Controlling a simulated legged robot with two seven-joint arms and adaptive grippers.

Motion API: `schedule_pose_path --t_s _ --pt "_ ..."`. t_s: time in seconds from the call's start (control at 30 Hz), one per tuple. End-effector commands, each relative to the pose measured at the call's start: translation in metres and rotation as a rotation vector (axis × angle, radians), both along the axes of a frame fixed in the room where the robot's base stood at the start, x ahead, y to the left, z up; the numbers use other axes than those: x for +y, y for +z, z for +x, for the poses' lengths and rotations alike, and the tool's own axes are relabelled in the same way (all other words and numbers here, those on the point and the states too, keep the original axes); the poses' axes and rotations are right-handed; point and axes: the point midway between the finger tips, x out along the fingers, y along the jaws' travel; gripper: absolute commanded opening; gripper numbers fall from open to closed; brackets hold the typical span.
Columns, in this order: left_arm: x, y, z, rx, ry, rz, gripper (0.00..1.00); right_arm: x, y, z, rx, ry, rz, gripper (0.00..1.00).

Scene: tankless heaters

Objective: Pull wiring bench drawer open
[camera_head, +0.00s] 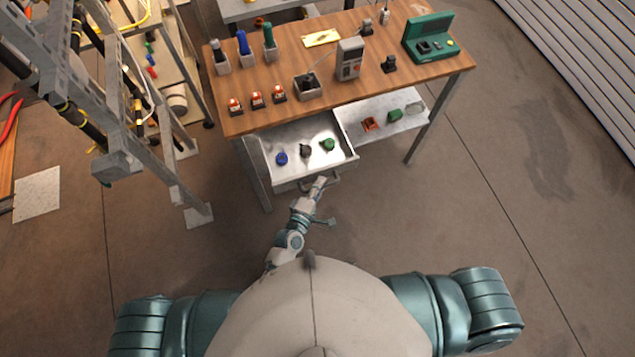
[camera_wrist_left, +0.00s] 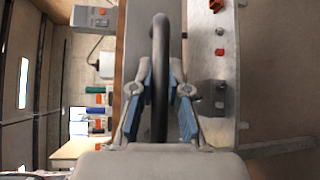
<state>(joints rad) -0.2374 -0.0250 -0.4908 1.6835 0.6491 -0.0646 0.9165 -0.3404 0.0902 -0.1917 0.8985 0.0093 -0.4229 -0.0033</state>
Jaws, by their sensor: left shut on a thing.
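The wiring bench (camera_head: 300,65) has a wooden top. Its grey metal drawer (camera_head: 275,136) stands pulled out below the top at the front left, with its inside showing. A blue, a dark and a green round piece lie in the drawer. My left gripper (camera_head: 319,184) is at the drawer's front. In the left wrist view, its fingers (camera_wrist_left: 160,95) are shut around the dark curved drawer handle (camera_wrist_left: 160,60). My right gripper is not in view.
A lower metal shelf (camera_head: 400,128) with several small parts is right of the drawer. A metal frame (camera_head: 150,150) stands close on the left, its foot (camera_head: 198,215) on the floor. Tools and devices stand on the bench top. The floor (camera_head: 450,210) at the right is clear.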

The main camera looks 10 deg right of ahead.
Motion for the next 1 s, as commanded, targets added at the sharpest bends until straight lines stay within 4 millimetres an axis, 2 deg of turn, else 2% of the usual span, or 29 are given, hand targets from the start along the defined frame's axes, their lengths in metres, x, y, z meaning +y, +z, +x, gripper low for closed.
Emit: schedule_pose_path --t_s 0.13,0.17,0.2,0.27,0.57,0.67,1.0 --pt "-0.005 -0.001 -0.002 0.005 -0.009 -0.002 0.00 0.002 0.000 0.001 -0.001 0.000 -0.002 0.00" --pt "-0.005 -0.001 -0.002 0.005 -0.009 -0.002 0.17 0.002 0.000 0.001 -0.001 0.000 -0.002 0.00" --pt "-0.005 -0.001 -0.002 0.005 -0.009 -0.002 0.27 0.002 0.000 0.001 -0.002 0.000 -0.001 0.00" --pt "-0.004 -0.001 -0.002 0.004 -0.007 -0.001 0.41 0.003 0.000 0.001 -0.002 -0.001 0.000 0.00" --pt "0.001 0.000 -0.001 0.001 -0.003 -0.003 0.41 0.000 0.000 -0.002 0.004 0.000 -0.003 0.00" --pt "0.006 0.000 -0.008 0.003 -0.003 -0.004 0.41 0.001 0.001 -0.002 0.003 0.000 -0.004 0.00" --pt "0.038 0.009 -0.069 0.005 -0.004 0.001 0.41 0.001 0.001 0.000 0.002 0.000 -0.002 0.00"
